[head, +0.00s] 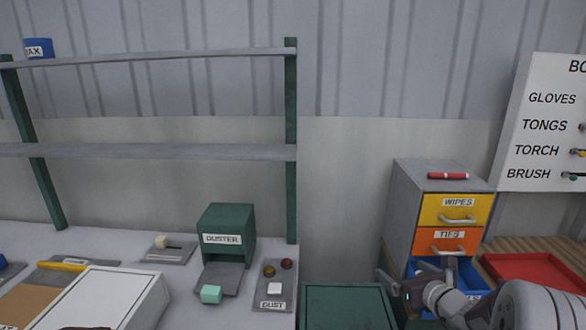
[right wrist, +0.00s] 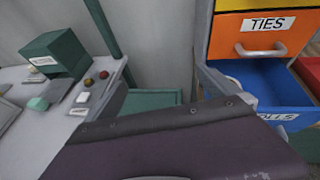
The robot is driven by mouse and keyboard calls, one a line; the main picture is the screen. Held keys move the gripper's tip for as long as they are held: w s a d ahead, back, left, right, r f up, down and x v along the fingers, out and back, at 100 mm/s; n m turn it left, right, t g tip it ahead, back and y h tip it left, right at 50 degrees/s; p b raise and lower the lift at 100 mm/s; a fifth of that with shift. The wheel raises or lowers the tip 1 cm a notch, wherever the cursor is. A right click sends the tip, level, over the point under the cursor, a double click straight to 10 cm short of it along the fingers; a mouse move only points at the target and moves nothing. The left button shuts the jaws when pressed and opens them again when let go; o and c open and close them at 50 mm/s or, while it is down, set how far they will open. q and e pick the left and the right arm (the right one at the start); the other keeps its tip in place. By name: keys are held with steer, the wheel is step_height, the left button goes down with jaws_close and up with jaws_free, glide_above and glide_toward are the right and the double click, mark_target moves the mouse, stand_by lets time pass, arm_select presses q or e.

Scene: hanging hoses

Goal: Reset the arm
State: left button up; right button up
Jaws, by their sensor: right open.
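My right gripper (head: 396,288) is at the lower right of the head view, in front of the drawer cabinet (head: 404,215) and beside its blue drawer (head: 462,272). Its jaws are open, and I see nothing held between them. My right arm (head: 450,302) reaches in from the lower right corner. In the right wrist view the blue drawer (right wrist: 268,88) is pulled out below the orange drawer (right wrist: 262,35) labelled TIES. A dark purple shape fills the bottom of that view. My left gripper is not in view.
A green bin (head: 345,305) stands between table and cabinet. A red tray (head: 535,272) lies right of the cabinet. A red marker (head: 447,176) lies on top.

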steer(key=s+a+f+n+g+y, duration=0.2)
steer(key=s+a+n, duration=0.1)
steer(key=a+n, duration=0.3)
steer(key=s+a+f+n+g+y, duration=0.2)
steer(key=s+a+n+g, duration=0.1)
steer(key=a, duration=0.6)
steer(key=s+a+f+n+g+y, duration=0.2)
steer(key=s+a+n, duration=0.1)
steer(key=a+n, duration=0.3)
steer(key=s+f+n+g+h, duration=0.2)
steer(key=s+f+n+g, duration=0.1)
steer(key=s+n, duration=0.35)
steer(key=s+f+n+g+h, duration=0.2)
steer(key=s+f+n, duration=0.2)
steer(key=s+n, duration=0.25)
steer(key=d+n+h, duration=0.1)
steer(key=d+n, duration=0.1)
steer(key=s+d+f+n+h, duration=0.1)
steer(key=d, duration=0.1)
steer(key=d+n, duration=0.2)
steer(key=shift+s+d+f+n+h, duration=0.2)
steer(key=shift+n+h, duration=0.1)
steer(key=shift+h, duration=0.1)
steer(key=shift+w+d+n, duration=0.1)
steer(key=shift+w+n, duration=0.1)
steer(key=shift+n, duration=0.1)
steer(key=shift+s+d, duration=0.1)
